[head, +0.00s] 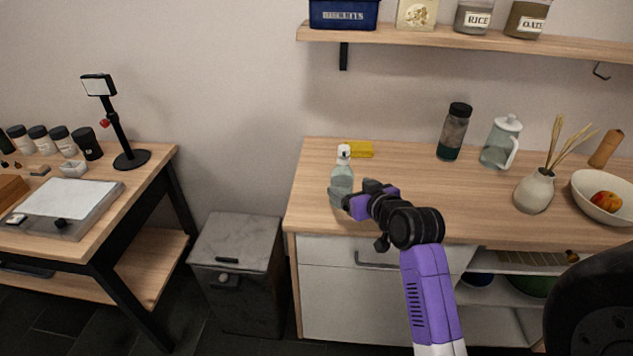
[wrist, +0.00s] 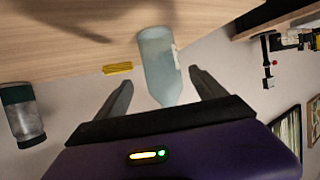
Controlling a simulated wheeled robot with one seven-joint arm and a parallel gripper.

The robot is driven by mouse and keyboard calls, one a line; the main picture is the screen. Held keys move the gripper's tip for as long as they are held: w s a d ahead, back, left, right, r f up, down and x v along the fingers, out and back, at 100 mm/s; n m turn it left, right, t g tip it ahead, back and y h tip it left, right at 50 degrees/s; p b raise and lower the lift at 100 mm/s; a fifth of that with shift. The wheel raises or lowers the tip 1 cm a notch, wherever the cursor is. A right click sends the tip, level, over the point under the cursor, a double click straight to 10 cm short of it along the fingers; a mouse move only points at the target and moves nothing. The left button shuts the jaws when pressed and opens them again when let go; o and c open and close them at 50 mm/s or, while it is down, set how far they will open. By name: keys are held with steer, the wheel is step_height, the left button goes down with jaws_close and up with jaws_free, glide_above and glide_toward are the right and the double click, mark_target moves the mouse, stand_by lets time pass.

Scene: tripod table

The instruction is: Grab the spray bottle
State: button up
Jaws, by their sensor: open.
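The spray bottle (head: 342,178) is a clear, pale bottle with a white top. It stands upright near the left end of the wooden counter. My gripper (head: 340,197) is at the bottle's lower body in the head view. In the wrist view, the spray bottle (wrist: 160,62) appears upside down, with its narrow end between the two dark fingers of my gripper (wrist: 160,88). The fingers are spread apart, with a gap visible on each side of the bottle.
A yellow sponge-like block (head: 358,149) lies just behind the bottle. A shelf (head: 420,37) hangs above. The counter's front middle is clear.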

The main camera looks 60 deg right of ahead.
steer(key=shift+w+d, duration=0.4)
steer(key=shift+w, duration=0.2)
steer(key=shift+p+x, duration=0.3)
steer(key=shift+x, duration=3.1)
steer(key=shift+w+a+f, duration=0.1)
steer(key=shift+a, duration=0.05)
jaws_close()
